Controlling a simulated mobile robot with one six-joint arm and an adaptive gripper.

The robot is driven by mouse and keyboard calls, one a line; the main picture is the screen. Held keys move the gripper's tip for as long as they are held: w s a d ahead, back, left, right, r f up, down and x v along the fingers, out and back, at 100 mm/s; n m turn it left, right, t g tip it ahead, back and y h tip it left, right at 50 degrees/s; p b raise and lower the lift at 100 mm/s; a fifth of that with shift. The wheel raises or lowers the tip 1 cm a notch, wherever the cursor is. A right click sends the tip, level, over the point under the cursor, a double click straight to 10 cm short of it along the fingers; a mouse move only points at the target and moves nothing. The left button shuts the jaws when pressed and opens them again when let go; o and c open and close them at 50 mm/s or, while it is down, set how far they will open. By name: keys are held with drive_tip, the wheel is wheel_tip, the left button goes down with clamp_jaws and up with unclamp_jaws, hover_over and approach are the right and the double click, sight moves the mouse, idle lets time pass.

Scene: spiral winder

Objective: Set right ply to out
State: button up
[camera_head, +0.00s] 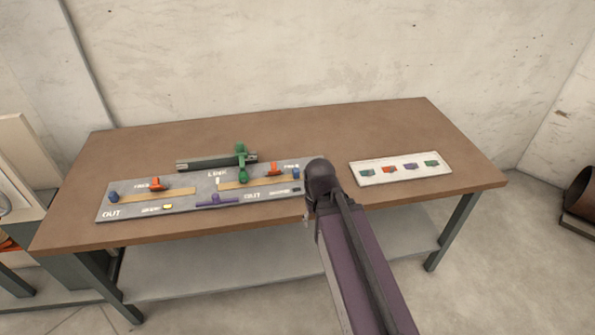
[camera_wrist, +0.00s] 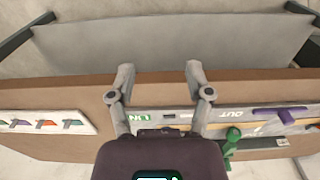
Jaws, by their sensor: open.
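A grey panel (camera_head: 130,207) lies on the table. Its right half has a tan strip (camera_head: 262,182), a red-orange slider (camera_head: 273,169), a blue knob (camera_head: 295,169) and an OUT label. Which part is the right ply I cannot tell. A green handle (camera_head: 242,160) stands upright near the strip's left end; a purple lever (camera_head: 215,199) lies at the front middle. Both show in the wrist view, green (camera_wrist: 232,138) and purple (camera_wrist: 278,113). My arm hides that end in the head view.
The panel's left half has another red-orange slider (camera_head: 157,184) and blue knob (camera_head: 113,197). A white card (camera_head: 373,180) with coloured pieces is to the right. The brown table (camera_head: 330,130) is clear at the back.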

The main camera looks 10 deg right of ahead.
sight(296, 170)
drive_tip(key=w+r+t+p, duration=0.2)
drive_tip(key=w+r, duration=0.1)
drive_tip(key=w, duration=0.9)
drive_tip(key=w+r+t+p, duration=0.2)
drive_tip(key=w+r, duration=0.1)
drive_tip(key=w, duration=0.8)
drive_tip(key=shift+w+r+t+p, duration=0.15)
drive_tip(key=shift+w+t+p, duration=0.15)
drive_tip(key=shift+w+p, duration=0.1)
drive_tip(key=shift+a+f, duration=0.1)
drive_tip(key=shift+f, duration=0.1)
drive_tip(key=b+x, duration=1.2)
drive_tip(key=x, duration=0.1)
drive_tip(key=shift+f+b, duration=0.2)
drive_tip(key=shift+b, duration=0.2)
clamp_jaws()
